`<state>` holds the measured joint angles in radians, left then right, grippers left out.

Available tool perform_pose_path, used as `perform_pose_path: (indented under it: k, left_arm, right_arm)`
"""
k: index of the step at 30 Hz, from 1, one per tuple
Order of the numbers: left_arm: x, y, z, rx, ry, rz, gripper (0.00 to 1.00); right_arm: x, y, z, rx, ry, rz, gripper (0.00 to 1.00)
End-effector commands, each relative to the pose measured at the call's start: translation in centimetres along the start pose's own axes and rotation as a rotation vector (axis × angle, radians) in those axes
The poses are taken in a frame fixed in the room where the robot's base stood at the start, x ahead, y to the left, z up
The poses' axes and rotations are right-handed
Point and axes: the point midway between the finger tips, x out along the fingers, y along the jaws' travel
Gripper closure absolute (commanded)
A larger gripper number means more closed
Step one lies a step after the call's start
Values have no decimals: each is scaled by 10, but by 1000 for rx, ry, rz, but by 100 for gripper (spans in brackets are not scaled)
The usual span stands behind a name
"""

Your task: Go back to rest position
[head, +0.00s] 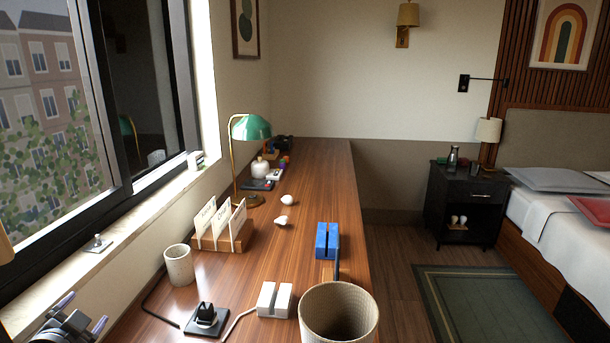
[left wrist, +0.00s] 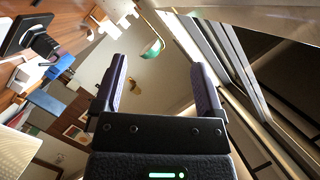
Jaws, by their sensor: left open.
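My left gripper (head: 81,314) is at the lower left of the head view, beside the window sill and left of the desk. It also shows in the left wrist view (left wrist: 158,75), with its two fingers wide apart and nothing between them. My right gripper is in neither view. The wooden desk (head: 310,190) runs away from me along the window, and the left gripper touches nothing that I can see.
The sill (head: 120,245) edges the left side.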

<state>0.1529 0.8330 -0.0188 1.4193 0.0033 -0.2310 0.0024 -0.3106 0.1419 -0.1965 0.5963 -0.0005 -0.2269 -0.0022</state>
Motion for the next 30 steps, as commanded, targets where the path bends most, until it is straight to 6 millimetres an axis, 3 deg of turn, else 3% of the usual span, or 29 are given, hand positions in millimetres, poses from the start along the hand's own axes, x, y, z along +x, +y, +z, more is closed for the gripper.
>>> perform_pose_path:
  k: [1,5,8,11,15,21,24,27,30]
  left_arm:
    - [-3,26,26,-24,-61,40,10]
    - [-27,100,94,-81,-235,159,10]
    - [-61,161,144,-120,-378,257,10]
    - [-108,221,187,-154,-521,359,10]
    - [-192,298,233,-190,-718,504,10]
    - [-330,382,264,-221,-973,704,10]
    - [-382,404,266,-228,-1059,775,10]
    - [-413,416,266,-230,-1107,815,10]
    - [-424,420,265,-231,-1125,830,10]
  right_arm:
    - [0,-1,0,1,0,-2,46]
    - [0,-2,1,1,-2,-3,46]
    - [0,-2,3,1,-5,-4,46]
    - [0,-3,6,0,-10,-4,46]
    - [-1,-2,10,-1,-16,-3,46]
    - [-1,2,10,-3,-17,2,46]
    - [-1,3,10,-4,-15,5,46]
    - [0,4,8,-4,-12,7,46]
    - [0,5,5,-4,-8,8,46]
